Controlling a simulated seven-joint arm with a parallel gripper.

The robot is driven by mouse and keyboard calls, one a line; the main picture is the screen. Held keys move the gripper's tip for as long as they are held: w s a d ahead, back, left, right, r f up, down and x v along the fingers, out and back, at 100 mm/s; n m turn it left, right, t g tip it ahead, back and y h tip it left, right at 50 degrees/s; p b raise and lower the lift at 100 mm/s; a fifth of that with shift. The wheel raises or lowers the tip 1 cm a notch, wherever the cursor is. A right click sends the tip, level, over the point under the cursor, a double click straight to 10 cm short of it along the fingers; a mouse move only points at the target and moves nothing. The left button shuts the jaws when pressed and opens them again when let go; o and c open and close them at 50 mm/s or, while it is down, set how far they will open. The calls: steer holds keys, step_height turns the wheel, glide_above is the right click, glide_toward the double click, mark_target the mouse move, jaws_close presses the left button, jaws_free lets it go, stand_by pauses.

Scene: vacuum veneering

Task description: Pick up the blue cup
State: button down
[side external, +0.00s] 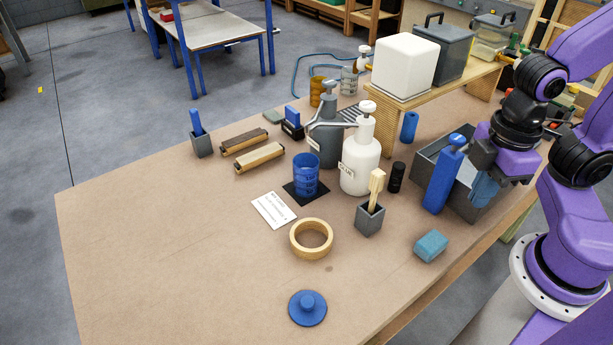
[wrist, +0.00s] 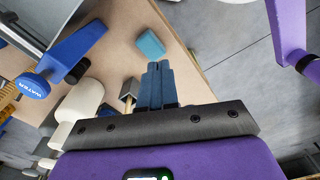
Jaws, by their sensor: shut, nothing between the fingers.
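The blue cup (side external: 306,178) stands upright on a small black mat (side external: 291,195) near the middle of the table, with the white pump bottle (side external: 359,165) close to its right. I cannot make out the cup in the wrist view. My gripper (side external: 482,196) is far to the right of the cup, beside the tall blue bottle and over the grey bin. Its blue fingers (wrist: 158,68) are together and empty in the wrist view.
The blue bottle (side external: 441,178) stands at the grey bin (side external: 424,161); it also shows in the wrist view (wrist: 72,50). A grey brush holder (side external: 370,221), wooden ring (side external: 294,243), blue sponge (side external: 431,246) and blue lid (side external: 307,309) lie around. The table's left front is clear.

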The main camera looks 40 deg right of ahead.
steer(key=shift+c, duration=1)
jaws_free()
step_height(320, 180, up, 5)
steer(key=n+h, duration=0.1)
steer(key=h, duration=0.2)
glide_above(306, 175)
steer(key=s+a, duration=0.3)
steer(key=s, duration=0.1)
steer(key=w+f+g+h, duration=0.2)
steer(key=w, duration=0.6)
steer(key=shift+y, duration=0.3)
steer(key=x, duration=1.6)
steer(key=shift+w+f, duration=0.25)
steer(key=shift+f, duration=0.15)
